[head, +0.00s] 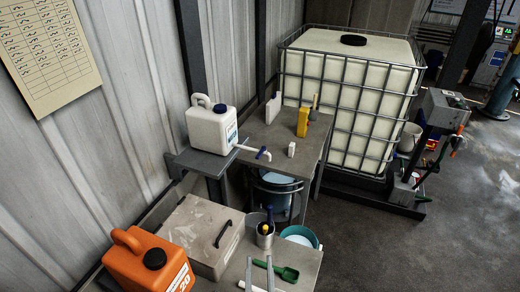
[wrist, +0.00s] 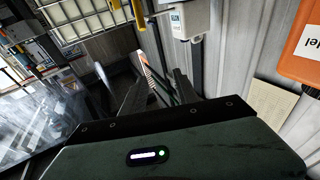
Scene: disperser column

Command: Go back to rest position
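My gripper (wrist: 158,92) shows in the wrist view, with its dark body across the bottom and two dark fingers pointing up the picture. The fingers stand apart with the wall showing between them, so it is open, and I see nothing held. A thin striped strip shows near the fingers; I cannot tell what it is. The wrist view is turned over, with the white jug (wrist: 188,18) at the top and the orange canister (wrist: 302,45) at upper right.
In the head view, the orange canister (head: 140,262), grey lidded box (head: 200,228) and green scoop (head: 284,272) are in front. The white jug (head: 211,128) stands on a shelf beside a bench (head: 262,132) with a yellow container (head: 303,121). A caged tank (head: 345,85) stands behind.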

